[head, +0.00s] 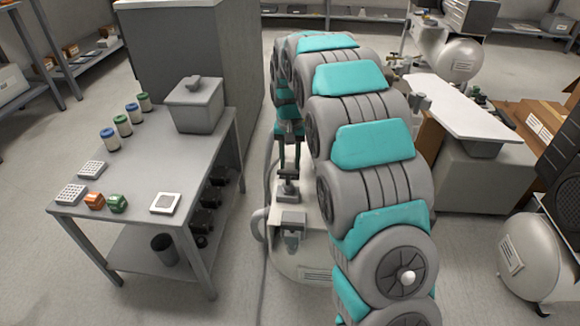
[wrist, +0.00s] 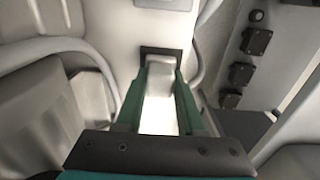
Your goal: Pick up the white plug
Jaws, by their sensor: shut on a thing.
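The white plug (wrist: 158,74) is a small pale block between the fingertips of my gripper (wrist: 160,82) in the wrist view. The green fingers are closed against its two sides. A dark rectangular recess (wrist: 148,52) lies right at the plug's far end; I cannot tell whether the plug is still seated in it. In the head view my gripper (head: 290,158) points down over a white machine base (head: 310,258) beside the grey table. My arm hides much of that area, and the plug is not clear there.
A grey table (head: 150,160) at left carries a grey bin (head: 194,104), several jars and small blocks. A hose (wrist: 75,45) curves at left in the wrist view. Dark fittings (wrist: 243,70) line the right. A white-topped bench (head: 465,108) and tank (head: 530,258) stand at right.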

